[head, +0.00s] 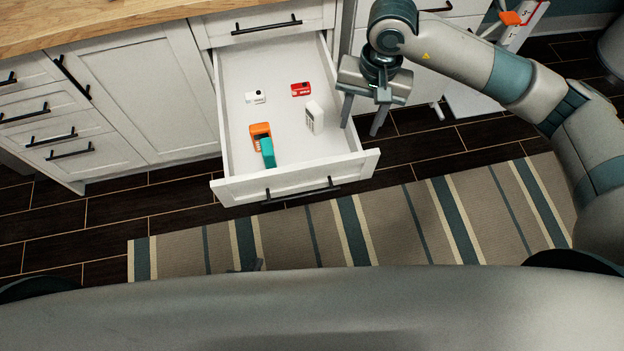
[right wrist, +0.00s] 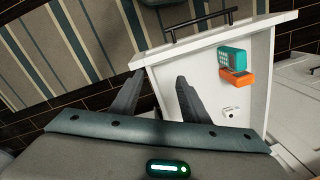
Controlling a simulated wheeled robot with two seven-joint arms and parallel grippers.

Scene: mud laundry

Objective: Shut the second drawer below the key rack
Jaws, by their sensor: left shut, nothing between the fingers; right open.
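The white drawer (head: 295,186) is pulled far out from the cabinet, under a shut top drawer (head: 262,24). Its dark bar handle (head: 300,193) is on the front panel. In the right wrist view the drawer (right wrist: 205,42) shows beyond my fingers. My right gripper (head: 361,130) is open and empty, pointing down by the drawer's right side near its front; its fingers also show in the right wrist view (right wrist: 157,80). I see no key rack.
Inside the drawer lie an orange item (head: 259,131), a teal item (head: 268,152), a red item (head: 301,89) and white items (head: 314,117). A striped rug (head: 330,232) lies in front. More shut drawers (head: 50,130) stand left.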

